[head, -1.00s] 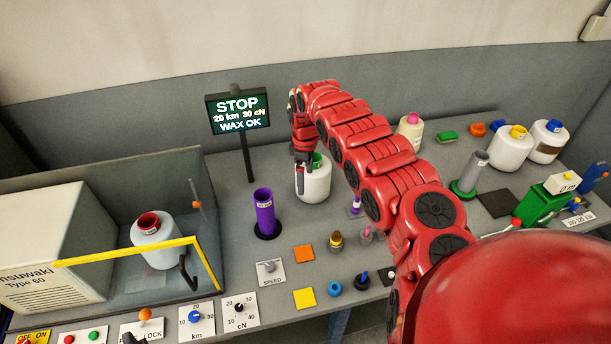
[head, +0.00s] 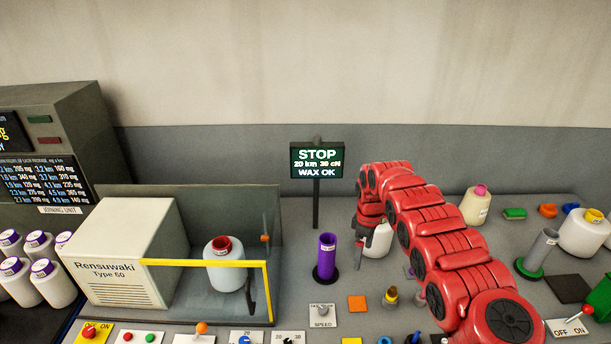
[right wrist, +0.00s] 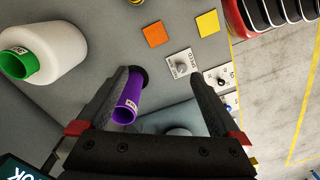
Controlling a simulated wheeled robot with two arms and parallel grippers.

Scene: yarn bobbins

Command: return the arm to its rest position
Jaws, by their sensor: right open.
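My right arm (head: 430,225) reaches in from the lower right of the head view. My right gripper (head: 359,256) points down just left of a white bobbin with a green core, which the arm partly hides (head: 380,240). In the right wrist view my right gripper (right wrist: 162,78) has its fingers wide apart, with nothing gripped. The purple tube (right wrist: 127,105) shows beyond the left finger, and the green-cored bobbin (right wrist: 45,45) lies outside the fingers at left. My left gripper is not in view.
A winder box (head: 125,250) with a yellow-framed guard (head: 205,262) and a red-cored bobbin (head: 224,277) stands at left. The STOP display (head: 317,160) stands behind the purple tube (head: 326,262). A grey tube (head: 540,250) and a yellow-cored bobbin (head: 583,235) are at right.

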